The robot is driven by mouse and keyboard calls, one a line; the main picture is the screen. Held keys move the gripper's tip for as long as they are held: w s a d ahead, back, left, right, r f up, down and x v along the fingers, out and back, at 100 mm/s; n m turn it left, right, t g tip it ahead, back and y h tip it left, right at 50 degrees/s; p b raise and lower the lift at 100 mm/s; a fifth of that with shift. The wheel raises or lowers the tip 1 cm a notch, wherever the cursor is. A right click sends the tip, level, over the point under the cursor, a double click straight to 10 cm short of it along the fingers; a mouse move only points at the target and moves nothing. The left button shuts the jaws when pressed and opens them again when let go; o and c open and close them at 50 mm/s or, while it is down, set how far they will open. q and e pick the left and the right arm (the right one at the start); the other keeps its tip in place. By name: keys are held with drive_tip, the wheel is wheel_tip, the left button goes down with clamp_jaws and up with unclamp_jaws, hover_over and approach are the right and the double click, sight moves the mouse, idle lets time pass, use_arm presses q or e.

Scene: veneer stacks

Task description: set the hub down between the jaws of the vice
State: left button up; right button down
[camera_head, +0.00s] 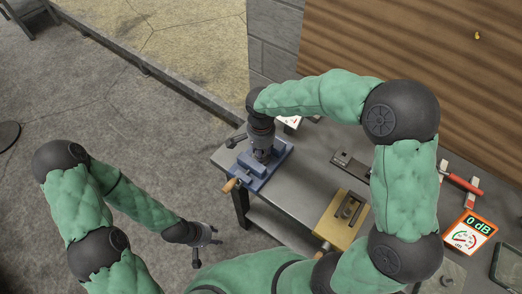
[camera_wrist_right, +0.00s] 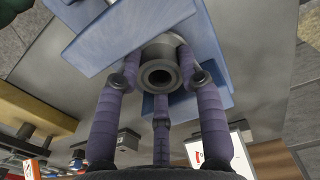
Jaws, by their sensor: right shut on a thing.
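The blue vice (camera_head: 265,168) stands at the far left corner of the grey bench, with a wooden-ended handle toward the front. My right gripper (camera_head: 262,150) reaches down over it. In the right wrist view, its purple fingers (camera_wrist_right: 160,95) are shut on the hub (camera_wrist_right: 160,60), a grey round part with a central hole. The blue vice also shows there (camera_wrist_right: 110,42), with blue metal on both sides of the hub. I cannot tell whether the hub touches the vice. My left gripper (camera_head: 206,240) is open and empty, low over the floor left of the bench.
A yellow block-like fixture (camera_head: 328,222) stands on the bench (camera_head: 310,150) right of the vice. Farther right lie a red-handled tool (camera_head: 462,183) and an orange "0 dB" display (camera_head: 470,238). A wood-panelled wall (camera_head: 420,50) rises behind. The floor at left is mostly clear.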

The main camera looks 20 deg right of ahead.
drive_tip(key=shift+f, duration=0.1)
drive_tip(key=c, duration=0.7)
unclamp_jaws()
wheel_tip(320, 180, up, 12)
